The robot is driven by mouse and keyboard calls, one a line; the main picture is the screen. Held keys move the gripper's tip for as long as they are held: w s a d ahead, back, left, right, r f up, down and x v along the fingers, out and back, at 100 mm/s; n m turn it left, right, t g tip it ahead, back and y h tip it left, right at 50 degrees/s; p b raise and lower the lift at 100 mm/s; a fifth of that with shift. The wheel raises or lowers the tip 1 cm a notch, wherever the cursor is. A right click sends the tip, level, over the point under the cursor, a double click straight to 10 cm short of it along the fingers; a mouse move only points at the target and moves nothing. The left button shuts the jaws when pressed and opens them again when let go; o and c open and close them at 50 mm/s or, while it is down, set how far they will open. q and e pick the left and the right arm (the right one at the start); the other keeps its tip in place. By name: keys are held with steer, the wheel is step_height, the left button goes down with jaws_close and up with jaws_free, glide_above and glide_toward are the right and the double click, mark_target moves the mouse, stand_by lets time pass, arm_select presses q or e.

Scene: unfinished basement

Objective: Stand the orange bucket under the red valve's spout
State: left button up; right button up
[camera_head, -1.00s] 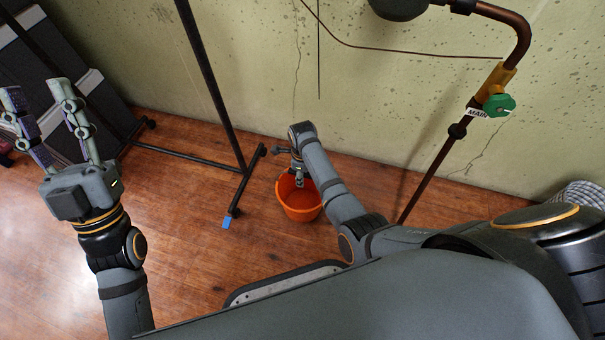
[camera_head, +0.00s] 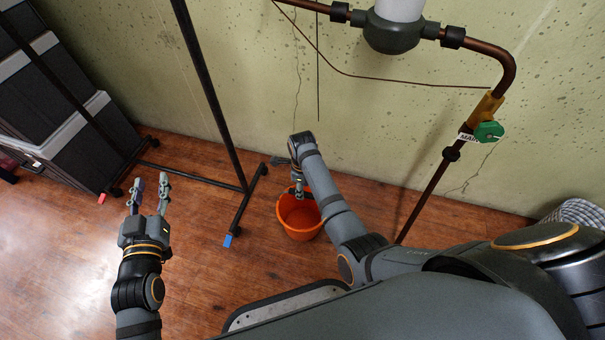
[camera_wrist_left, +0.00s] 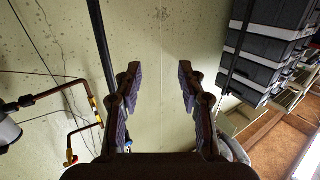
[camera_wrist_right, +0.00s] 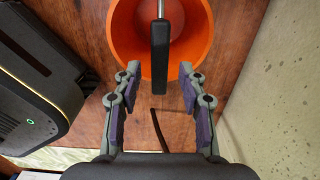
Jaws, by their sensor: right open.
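The orange bucket (camera_head: 290,222) stands upright on the wooden floor near the wall; the right wrist view shows its open mouth (camera_wrist_right: 120,30). Its black handle grip (camera_wrist_right: 160,45) shows between the open fingertips of my right gripper (camera_wrist_right: 159,72), not clamped. In the head view my right gripper (camera_head: 299,192) is partly hidden at the bucket's rim. My left gripper (camera_head: 150,182) is open and empty, left of the bucket; its fingers also show in the left wrist view (camera_wrist_left: 159,72). A green-handled valve (camera_head: 488,131) with a "MAIN" label is on the copper pipe.
A black stand (camera_head: 240,205) with feet on the floor is just left of the bucket. Grey crates (camera_head: 75,140) are stacked at the far left. A coiled hose (camera_head: 575,212) lies at the right.

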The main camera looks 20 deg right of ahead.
step_height(320, 180, up, 3)
steer(key=shift+r+p, duration=0.2)
steer(key=shift+p, duration=0.55)
steer(key=s+d+f+n+t+p, duration=0.2)
steer(key=s+d+n, duration=0.2)
steer(key=s+n, duration=0.7)
arm_select(q)
steer(key=s+f+g, duration=0.6)
steer(key=s+f, duration=0.2)
steer(key=f, duration=0.2)
steer(key=s+d+f+g, duration=0.1)
steer(key=s+f+g, duration=0.5)
steer(key=s+f, duration=0.2)
step_height(320, 180, down, 3)
steer(key=shift+s+d+r, duration=0.15)
steer(key=shift+s+d, duration=0.05)
arm_select(e)
steer(key=s+r+n+t+y, duration=0.1)
steer(key=s+r+n+t, duration=0.2)
steer(key=s+n, duration=0.7)
steer(key=d+r+n, duration=0.1)
steer(key=n, duration=0.3)
steer(key=shift+s+r, duration=0.2)
steer(key=shift+r, duration=0.05)
arm_select(q)
steer(key=shift+r, duration=0.15)
